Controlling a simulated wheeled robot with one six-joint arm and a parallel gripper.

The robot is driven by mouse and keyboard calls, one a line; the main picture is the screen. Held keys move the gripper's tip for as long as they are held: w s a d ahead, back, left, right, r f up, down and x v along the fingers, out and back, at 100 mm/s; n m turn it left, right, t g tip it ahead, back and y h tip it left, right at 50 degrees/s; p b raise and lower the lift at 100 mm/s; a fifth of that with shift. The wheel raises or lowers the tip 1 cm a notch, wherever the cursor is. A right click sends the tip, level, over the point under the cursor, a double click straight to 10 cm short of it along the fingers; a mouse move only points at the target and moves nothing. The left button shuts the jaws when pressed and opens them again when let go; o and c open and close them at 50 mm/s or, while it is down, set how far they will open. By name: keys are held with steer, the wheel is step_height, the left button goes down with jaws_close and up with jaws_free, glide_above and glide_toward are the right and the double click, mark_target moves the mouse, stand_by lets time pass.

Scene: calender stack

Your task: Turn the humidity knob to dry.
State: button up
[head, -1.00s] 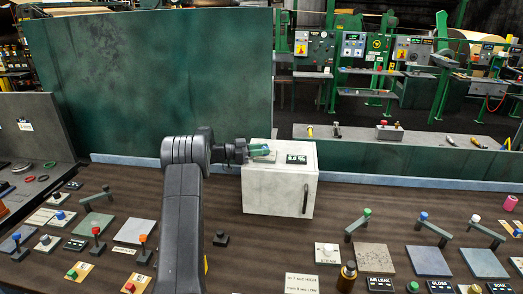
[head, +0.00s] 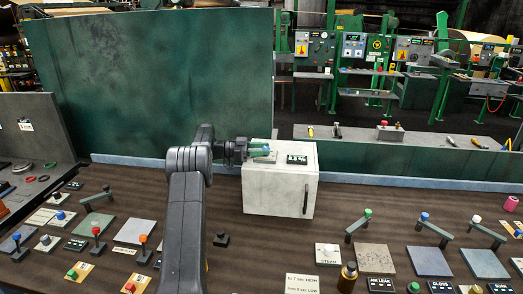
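A pale box-shaped cabinet (head: 270,192) with a dark door handle (head: 306,200) stands on the brown bench. A small dark display (head: 297,159) with green characters is on its top right; the reading is too small to be sure of. My gripper (head: 263,147), with green fingers, is at the top left of the cabinet, just above a small pale plate (head: 264,157). No humidity knob can be made out; one there could be hidden by the gripper. I cannot tell whether the fingers are open, shut or touching anything.
A tall green panel (head: 150,80) stands behind my arm. A white steam knob (head: 327,250), a brown bottle (head: 347,277) and several levers, such as a green-topped one (head: 359,224), are to the right. More levers and buttons crowd the left bench.

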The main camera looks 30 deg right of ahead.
steer(key=shift+o, duration=0.5)
steer(key=shift+w+a+f, duration=0.1)
steer(key=shift+w+a, duration=0.05)
steer(key=shift+a, duration=0.1)
steer(key=b+v, duration=0.4)
steer(key=v, duration=0.9)
steer(key=p+x, duration=0.4)
steer(key=x, duration=0.9)
steer(key=shift+s+d, duration=0.2)
steer(key=shift+d, duration=0.1)
